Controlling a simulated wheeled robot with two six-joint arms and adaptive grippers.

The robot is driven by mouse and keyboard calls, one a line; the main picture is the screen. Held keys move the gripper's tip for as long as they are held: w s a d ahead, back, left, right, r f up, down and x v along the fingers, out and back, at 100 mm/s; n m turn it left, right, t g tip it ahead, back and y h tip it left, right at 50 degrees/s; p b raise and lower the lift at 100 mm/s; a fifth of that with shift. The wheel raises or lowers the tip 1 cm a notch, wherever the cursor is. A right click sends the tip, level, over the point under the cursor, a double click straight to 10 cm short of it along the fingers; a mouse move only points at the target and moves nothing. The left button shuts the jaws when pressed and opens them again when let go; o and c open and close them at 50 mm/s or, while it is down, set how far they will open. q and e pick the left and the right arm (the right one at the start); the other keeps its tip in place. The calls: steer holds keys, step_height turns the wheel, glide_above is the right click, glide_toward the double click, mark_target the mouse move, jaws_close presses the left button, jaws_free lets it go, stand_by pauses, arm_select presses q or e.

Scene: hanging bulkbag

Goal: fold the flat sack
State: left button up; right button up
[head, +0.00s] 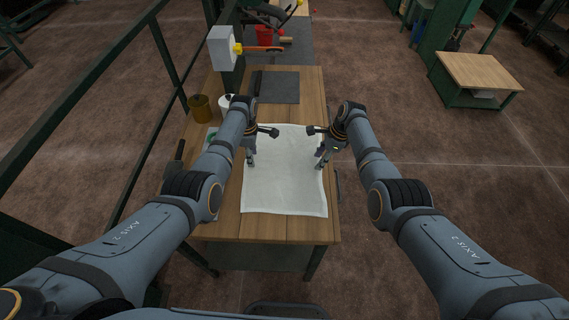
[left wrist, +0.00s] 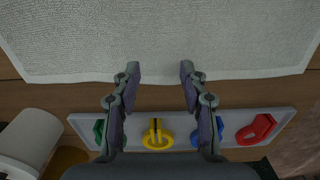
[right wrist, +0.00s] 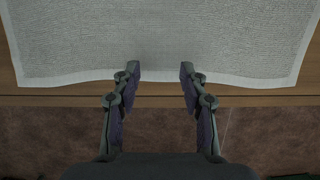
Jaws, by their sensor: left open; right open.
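The flat sack (head: 284,185) is a white woven sheet lying spread out on the wooden table. It also fills the upper part of the left wrist view (left wrist: 160,40) and the right wrist view (right wrist: 160,35). My left gripper (head: 264,148) is open above the sack's left edge; in its wrist view (left wrist: 160,70) the fingertips straddle that edge. My right gripper (head: 316,148) is open above the sack's right edge; in its wrist view (right wrist: 160,72) the fingertips are also at the edge. Both grippers are empty. Whether the fingers touch the cloth cannot be told.
A tray (left wrist: 180,122) with coloured clips lies beside the sack's left edge. A white cup (left wrist: 28,140) and a brown pot (head: 200,108) stand at the table's left. A dark mat (head: 279,87) lies at the back. A green frame post (head: 165,60) stands left.

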arm_select(q)
steer(key=shift+s+f, duration=0.15)
steer(key=shift+f, duration=0.25)
arm_select(e)
steer(key=shift+s+f, duration=0.15)
steer(key=shift+f, duration=0.25)
arm_select(q)
steer(key=shift+f+b, duration=0.3)
arm_select(e)
steer(key=shift+f, duration=0.25)
arm_select(q)
steer(key=shift+r, duration=0.1)
steer(key=shift+c, duration=1.1)
arm_select(e)
steer(key=shift+c, duration=1.1)
arm_select(q)
jaws_close()
arm_select(e)
steer(key=shift+s, duration=0.1)
jaws_close()
